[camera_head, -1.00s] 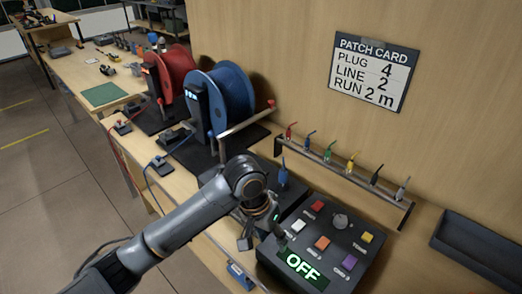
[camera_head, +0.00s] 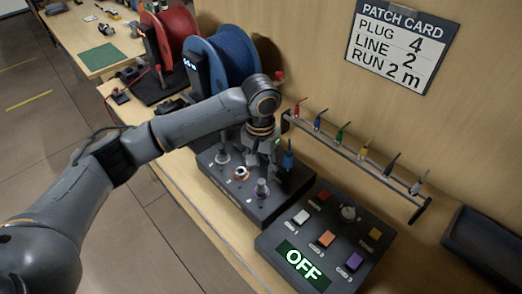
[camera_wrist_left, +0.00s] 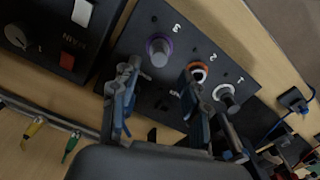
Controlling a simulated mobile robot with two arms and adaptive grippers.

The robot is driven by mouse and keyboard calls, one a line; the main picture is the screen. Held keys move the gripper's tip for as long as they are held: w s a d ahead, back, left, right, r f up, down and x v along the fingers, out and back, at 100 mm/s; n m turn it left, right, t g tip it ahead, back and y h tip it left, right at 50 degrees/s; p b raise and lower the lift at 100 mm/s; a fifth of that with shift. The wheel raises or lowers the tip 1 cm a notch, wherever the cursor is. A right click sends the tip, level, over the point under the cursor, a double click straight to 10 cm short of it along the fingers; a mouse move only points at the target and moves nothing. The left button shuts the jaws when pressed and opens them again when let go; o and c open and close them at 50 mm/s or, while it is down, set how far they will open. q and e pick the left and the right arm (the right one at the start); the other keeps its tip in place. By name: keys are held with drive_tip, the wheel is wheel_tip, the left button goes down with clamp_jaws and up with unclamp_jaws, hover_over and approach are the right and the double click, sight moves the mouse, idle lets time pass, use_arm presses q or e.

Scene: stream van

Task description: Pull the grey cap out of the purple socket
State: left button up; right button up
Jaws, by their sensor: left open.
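The purple socket (camera_wrist_left: 151,42) with the grey cap (camera_wrist_left: 160,58) standing in it is by the number 3 on the dark socket box. In the head view the grey cap (camera_head: 262,186) is at the box's near right part. My left gripper (camera_wrist_left: 163,88) is open and empty above the box. In the wrist view its two fingers are spread, with the cap ahead between them and apart from both. In the head view the left gripper (camera_head: 262,158) points down behind the cap. My right gripper is in neither view.
An orange socket (camera_wrist_left: 198,70) and a white socket (camera_wrist_left: 223,93) sit beside the purple one. A button box (camera_head: 320,240) lies right, below a rail of coloured plugs (camera_head: 362,157). Cable reels (camera_head: 225,65) stand behind.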

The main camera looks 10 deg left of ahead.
sight(261, 181)
use_arm(q)
wheel_tip(261, 181, down, 6)
drive_tip(key=shift+r+p, duration=0.2)
drive_tip(key=shift+p, duration=0.1)
drive_tip(key=shift+f, duration=0.65)
clamp_jaws()
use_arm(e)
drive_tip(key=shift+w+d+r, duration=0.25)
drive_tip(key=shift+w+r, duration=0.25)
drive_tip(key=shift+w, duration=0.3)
